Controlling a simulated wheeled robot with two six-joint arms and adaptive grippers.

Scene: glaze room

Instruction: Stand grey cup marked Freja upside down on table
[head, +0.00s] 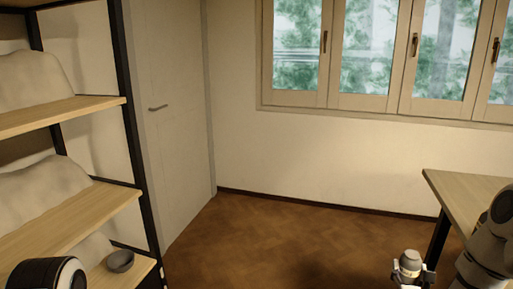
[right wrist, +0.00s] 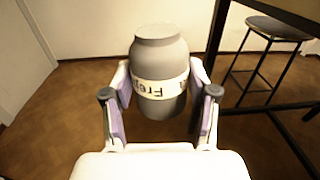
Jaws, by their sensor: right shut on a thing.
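The grey cup (right wrist: 160,60) has a cream band with dark letters, partly readable as "Fre". It is held between the fingers of my right gripper (right wrist: 160,100), which is shut on its sides around the band. Its narrower, closed-looking flat end points up in the right wrist view. In the head view the cup (head: 410,257) shows small at the bottom right, in my right gripper (head: 408,272), clear of the table and in front of its left edge. The pale wooden table (head: 465,187) stands at the right, partly hidden by my right arm. My left gripper is out of view.
A shelf rack (head: 75,215) stands at the left, with a grey bowl (head: 120,261) on a low board. A stool (right wrist: 275,35) and dark table legs show in the right wrist view. The floor between rack and table is clear.

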